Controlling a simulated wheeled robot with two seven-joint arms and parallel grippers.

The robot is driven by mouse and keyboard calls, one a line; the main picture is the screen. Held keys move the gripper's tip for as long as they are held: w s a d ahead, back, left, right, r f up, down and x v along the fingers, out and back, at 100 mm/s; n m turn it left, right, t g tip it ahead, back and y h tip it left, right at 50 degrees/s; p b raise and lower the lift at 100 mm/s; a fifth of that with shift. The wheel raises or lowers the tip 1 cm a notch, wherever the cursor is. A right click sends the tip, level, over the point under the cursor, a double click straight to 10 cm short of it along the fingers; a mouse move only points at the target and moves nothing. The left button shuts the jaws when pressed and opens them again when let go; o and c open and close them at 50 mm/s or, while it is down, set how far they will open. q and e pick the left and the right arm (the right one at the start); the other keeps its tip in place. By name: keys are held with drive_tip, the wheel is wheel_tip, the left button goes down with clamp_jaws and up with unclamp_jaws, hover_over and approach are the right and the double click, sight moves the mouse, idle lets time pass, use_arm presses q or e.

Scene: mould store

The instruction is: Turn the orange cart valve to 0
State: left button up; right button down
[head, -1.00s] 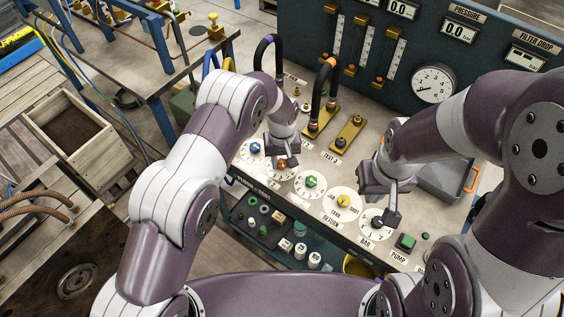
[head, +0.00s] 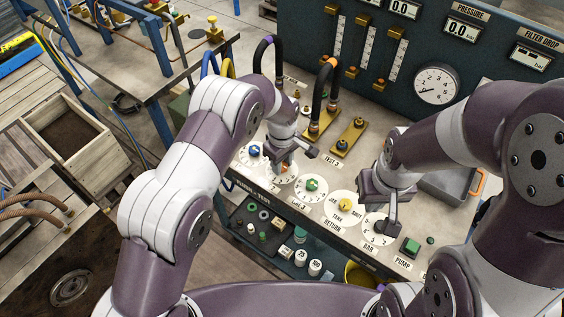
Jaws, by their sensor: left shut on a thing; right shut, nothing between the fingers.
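The orange cart valve (head: 285,169) is a small knob on a round white dial on the cart's top panel, between the blue knob (head: 254,150) and the green knob (head: 312,185). My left gripper (head: 286,164) reaches down over it from above and is shut on it. The gripper hides much of the knob and its dial, so I cannot read its setting. My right gripper (head: 383,226) is shut and empty, pointing down close above the dial marked BAR (head: 373,233); I cannot tell whether it touches.
A yellow knob (head: 345,205) on the tank return dial sits between my grippers. A green pump button (head: 411,246) is at the right. Hoses on brass blocks (head: 346,137) and a gauge panel (head: 437,84) stand behind. Fittings lie on the shelf below.

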sight(283, 165)
use_arm(q)
drive_tip(key=shift+w+r, duration=0.1)
drive_tip(key=shift+r, duration=0.05)
idle(0.3)
drive_tip(key=o, duration=0.8)
drive_tip(key=shift+d, duration=0.1)
drive_tip(key=shift+o, duration=1.2)
drive_tip(key=shift+r, duration=0.35)
wheel_tip(283, 165, up, 12)
